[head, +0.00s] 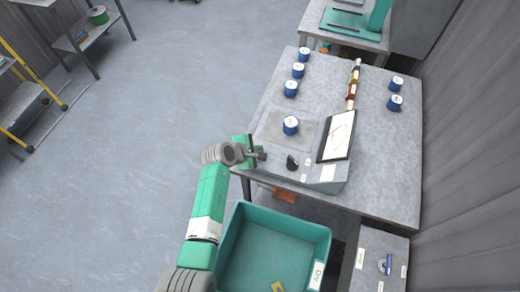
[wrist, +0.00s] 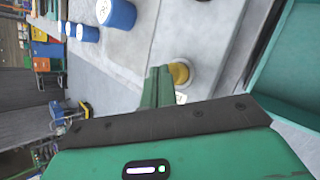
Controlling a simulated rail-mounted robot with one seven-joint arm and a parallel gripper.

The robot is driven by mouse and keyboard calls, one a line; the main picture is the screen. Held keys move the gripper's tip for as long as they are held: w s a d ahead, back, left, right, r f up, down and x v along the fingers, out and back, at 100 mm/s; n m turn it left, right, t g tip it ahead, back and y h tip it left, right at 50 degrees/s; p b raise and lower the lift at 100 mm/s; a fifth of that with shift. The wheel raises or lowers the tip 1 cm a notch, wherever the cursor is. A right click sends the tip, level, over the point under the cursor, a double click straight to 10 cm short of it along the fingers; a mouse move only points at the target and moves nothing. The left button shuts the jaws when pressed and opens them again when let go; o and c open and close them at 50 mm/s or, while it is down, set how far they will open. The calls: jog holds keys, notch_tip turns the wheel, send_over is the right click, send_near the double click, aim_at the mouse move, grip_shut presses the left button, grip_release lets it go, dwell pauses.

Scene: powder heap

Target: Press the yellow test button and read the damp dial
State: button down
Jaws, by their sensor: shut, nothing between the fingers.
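The yellow test button (wrist: 181,73) shows in the wrist view as a round cap in a pale ring, just beyond my fingertips. In the head view I cannot make it out near my gripper (head: 262,156). My gripper (wrist: 158,85) is shut and empty, its green fingers close together beside the button; I cannot tell whether they touch it. In the head view my gripper is at the left front edge of the grey tester (head: 322,173). A tilted panel with a pale face (head: 338,136), likely the damp dial, stands at the tester's right; its reading is too small to make out.
A blue pot (head: 291,126) stands on the tester's plate, with a black knob (head: 292,162) in front. A green bin (head: 327,232) sits below the front edge.

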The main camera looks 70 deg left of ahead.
jog(key=shift+r, duration=0.3)
jog(key=shift+r, duration=0.1)
notch_tip(320, 180, up, 5)
jog(key=p, duration=0.5)
dwell(0.8)
